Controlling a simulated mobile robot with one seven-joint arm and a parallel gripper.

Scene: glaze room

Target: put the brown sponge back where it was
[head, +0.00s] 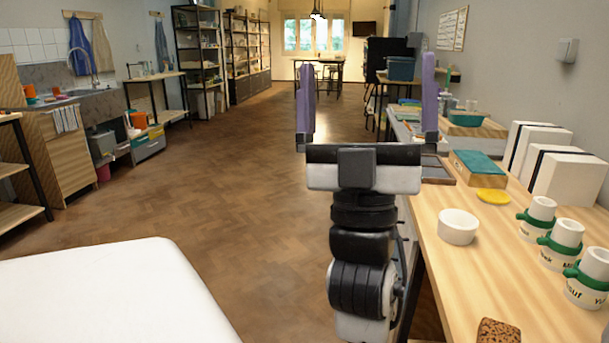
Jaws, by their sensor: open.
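A brown speckled block that looks like the brown sponge (498,331) lies on the wooden worktop (450,290) at the bottom right in the head view. Its lower part is cut off by the picture's edge. My gripper (368,68) is raised with its two purple fingers wide apart and pointing up in the picture. It is open, with nothing between the fingers. The gripper is beyond and to the left of the sponge, well apart from it. The place where the sponge was before cannot be told.
A white bowl (458,227) and a yellow disc (493,196) are on the worktop. Several white jars with green bands (565,243) line its right side, near white boxes (568,178). A teal-topped block (478,166) lies farther back. The wooden floor (230,180) to the left is open.

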